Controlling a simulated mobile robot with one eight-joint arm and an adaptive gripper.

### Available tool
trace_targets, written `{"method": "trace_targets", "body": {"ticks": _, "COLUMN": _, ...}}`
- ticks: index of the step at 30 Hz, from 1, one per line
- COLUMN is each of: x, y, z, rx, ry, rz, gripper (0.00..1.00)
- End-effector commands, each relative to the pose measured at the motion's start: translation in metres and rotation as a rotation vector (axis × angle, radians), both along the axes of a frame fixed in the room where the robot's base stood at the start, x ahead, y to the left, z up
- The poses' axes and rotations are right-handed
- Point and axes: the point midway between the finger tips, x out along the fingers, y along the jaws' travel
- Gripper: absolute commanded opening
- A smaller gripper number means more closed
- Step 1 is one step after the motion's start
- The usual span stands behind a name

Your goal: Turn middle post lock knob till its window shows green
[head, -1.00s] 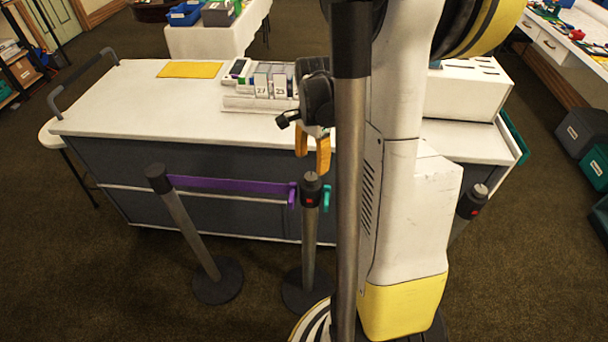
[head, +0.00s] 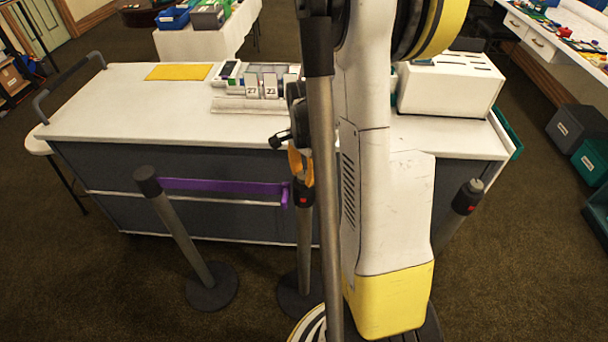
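The middle post (head: 304,245) stands upright in front of the counter, its lower part beside my grey column. Its black head (head: 303,194) shows a small red window (head: 303,200) on the near side. A purple belt (head: 225,187) runs from the left post (head: 180,232) and ends just left of this head. My gripper (head: 301,168), with orange fingers, points down at the top of the middle post. My column hides part of it, and I cannot tell whether the fingers touch the knob or how far apart they are.
The right post (head: 460,210) leans in view right of my arm. Dark floor is free at the front left.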

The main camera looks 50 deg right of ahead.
Motion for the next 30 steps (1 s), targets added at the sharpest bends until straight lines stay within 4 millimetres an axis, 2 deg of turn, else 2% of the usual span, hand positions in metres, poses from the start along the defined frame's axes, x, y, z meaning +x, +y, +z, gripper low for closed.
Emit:
{"method": "trace_targets", "body": {"ticks": 8, "x": 0.0, "y": 0.0, "z": -0.0002, "rx": 0.0, "ry": 0.0, "rz": 0.035, "gripper": 0.02}}
{"method": "trace_targets", "body": {"ticks": 14, "x": 0.0, "y": 0.0001, "z": -0.0006, "rx": 0.001, "ry": 0.0, "rz": 0.138, "gripper": 0.02}}
{"method": "trace_targets", "body": {"ticks": 30, "x": -0.0003, "y": 0.0003, "z": -0.0007, "rx": 0.001, "ry": 0.0, "rz": 0.63, "gripper": 0.02}}
